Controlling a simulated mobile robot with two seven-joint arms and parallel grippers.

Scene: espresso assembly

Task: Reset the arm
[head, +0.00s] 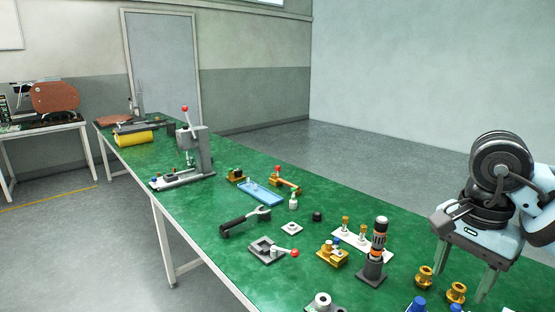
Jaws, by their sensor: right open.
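My right gripper (462,278) is at the right side of the picture, above the right part of the green table (215,262). Its two greenish-grey fingers point down and stand apart, so it is open. Brass fittings (424,277) show beside and between the fingers, and I see no grip on any of them. I cannot tell how high the fingertips are above the table. My left gripper is out of the picture.
A dark upright cylinder with orange bands (379,238) stands left of the gripper, near a white plate (349,236) with brass parts. A portafilter-like handle (240,221), a blue tray (262,192) and a lever press (200,150) lie farther left. Blue-topped parts (416,304) are at the front.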

